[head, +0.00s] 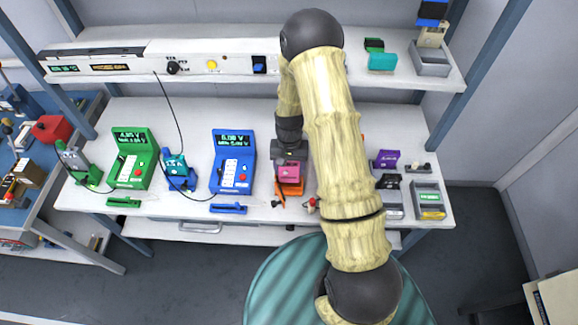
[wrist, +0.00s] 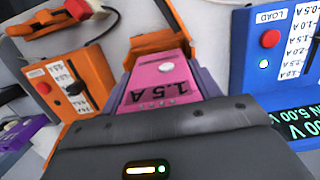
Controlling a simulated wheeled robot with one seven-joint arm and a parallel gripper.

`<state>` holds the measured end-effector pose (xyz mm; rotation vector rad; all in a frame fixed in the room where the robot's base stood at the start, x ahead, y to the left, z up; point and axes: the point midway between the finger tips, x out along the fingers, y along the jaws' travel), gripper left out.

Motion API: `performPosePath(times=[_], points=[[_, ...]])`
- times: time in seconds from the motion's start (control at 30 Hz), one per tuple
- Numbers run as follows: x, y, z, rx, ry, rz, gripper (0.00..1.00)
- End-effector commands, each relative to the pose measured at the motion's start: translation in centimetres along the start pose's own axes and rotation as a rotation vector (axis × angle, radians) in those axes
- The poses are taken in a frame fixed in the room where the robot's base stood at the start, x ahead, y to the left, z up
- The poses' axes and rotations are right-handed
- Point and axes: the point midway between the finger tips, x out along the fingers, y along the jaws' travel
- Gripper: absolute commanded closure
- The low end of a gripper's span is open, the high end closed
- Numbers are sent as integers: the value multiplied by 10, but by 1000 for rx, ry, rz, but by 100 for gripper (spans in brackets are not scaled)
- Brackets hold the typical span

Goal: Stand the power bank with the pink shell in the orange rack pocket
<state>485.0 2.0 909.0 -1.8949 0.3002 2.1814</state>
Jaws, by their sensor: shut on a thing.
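The pink power bank (wrist: 160,85), marked 1.5 A, is between the fingers of my gripper (wrist: 165,75) in the wrist view. My gripper is shut on it. In the head view the pink shell (head: 290,170) shows just below my gripper (head: 289,158), in front of the gap right of the blue tester. An orange piece, seemingly the orange rack (wrist: 155,42), lies directly beyond the power bank's far end in the wrist view. In the head view orange (head: 291,188) shows right under the pink shell. I cannot tell whether the power bank is inside the pocket or only over it.
A blue tester (head: 233,160) stands left of my gripper, a green tester (head: 132,158) farther left. An orange tester (wrist: 65,85) shows at the left of the wrist view; my arm hides it in the head view. A purple item (head: 386,159) and grey bins (head: 429,200) are at right.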

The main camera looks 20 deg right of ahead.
Motion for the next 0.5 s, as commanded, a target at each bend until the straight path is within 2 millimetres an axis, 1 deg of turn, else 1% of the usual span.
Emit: performPosePath(times=[0.33,0.37,0.4,0.47,0.5], points=[[7,0,0,0,0,0,62],[6,0,0,0,0,0,32],[6,0,0,0,0,0,24],[6,0,0,0,0,0,13],[6,0,0,0,0,0,13]])
